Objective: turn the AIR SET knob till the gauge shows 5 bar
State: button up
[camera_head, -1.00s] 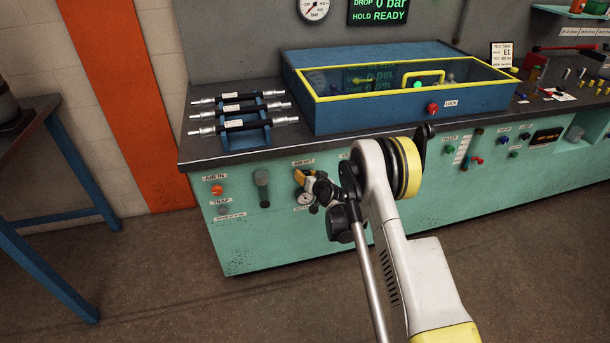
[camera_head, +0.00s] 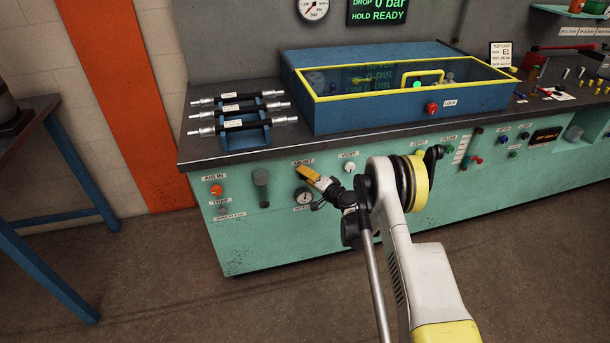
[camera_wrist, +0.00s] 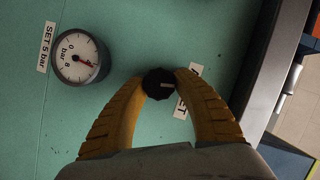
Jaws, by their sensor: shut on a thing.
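The AIR SET knob (camera_wrist: 160,84) is black with a pale mark, on the green panel. My gripper (camera_wrist: 160,88) has its two yellow fingers on either side of it, shut on it. In the head view my gripper (camera_head: 309,174) reaches the panel under the AIR SET label and hides the knob. The round white gauge (camera_wrist: 80,60) sits left of the knob in the wrist view, beside a SET 5 bar label (camera_wrist: 45,47). Its red needle points right and slightly down, past mid-scale toward 8, near 5; the exact value is too small to read. The gauge also shows in the head view (camera_head: 304,197).
A VENT knob (camera_head: 349,167) is right of my gripper. An AIR IN fitting (camera_head: 216,190) and a dark cylinder (camera_head: 261,188) are to the left. The worktop (camera_head: 270,152) overhangs above, with a hose rack (camera_head: 245,136) and a blue box (camera_head: 400,112) on it.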

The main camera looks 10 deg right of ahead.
jog(key=shift+m, duration=0.3)
dwell(0.4)
jog(key=o, duration=1.2)
jog(key=shift+c, duration=0.2)
jog(key=shift+s, duration=0.1)
jog(key=v, duration=0.7)
jog(key=shift+d, duration=0.15)
jog(key=shift+s, duration=0.1)
